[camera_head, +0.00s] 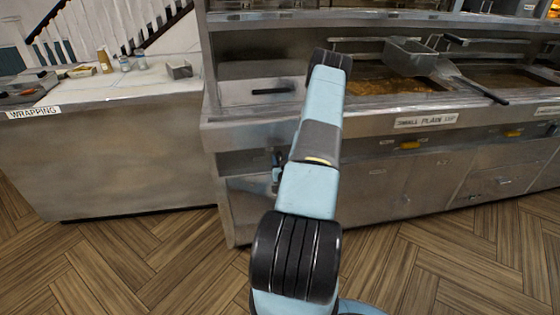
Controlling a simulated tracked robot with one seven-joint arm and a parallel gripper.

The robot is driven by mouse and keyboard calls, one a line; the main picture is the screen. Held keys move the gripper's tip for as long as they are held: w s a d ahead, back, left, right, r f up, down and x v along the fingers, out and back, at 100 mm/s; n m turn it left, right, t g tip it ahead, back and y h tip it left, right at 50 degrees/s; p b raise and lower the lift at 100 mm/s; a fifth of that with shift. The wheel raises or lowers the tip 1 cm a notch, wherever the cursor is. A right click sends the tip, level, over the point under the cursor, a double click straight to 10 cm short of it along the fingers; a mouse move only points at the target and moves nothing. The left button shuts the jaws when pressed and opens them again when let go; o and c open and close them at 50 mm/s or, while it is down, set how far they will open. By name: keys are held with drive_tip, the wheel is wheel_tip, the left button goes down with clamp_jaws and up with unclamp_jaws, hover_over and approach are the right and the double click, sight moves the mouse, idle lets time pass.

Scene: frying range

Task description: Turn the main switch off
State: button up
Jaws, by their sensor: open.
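No part that I can clearly tell as the main switch shows in the head view. My arm rises through the middle of the view and hides part of the fryer range (365,185) behind it. A recessed opening (245,162) is in the range front, left of my arm. A small dark and bluish part (276,172) shows there at the arm's edge; I cannot tell if it is a fitting or part of my arm. My gripper cannot be made out and seems hidden behind the arm.
A steel counter (120,150) labelled WRAPPING stands at the left. A basket (410,56) and a long-handled scoop (470,84) lie over the fryer vats at the right. Yellow handles (410,146) are on the range front. The wooden floor (150,260) in front is clear.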

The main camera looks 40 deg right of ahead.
drive_tip(key=shift+w+d, duration=0.1)
drive_tip(key=shift+w, duration=0.1)
clamp_jaws()
idle(0.4)
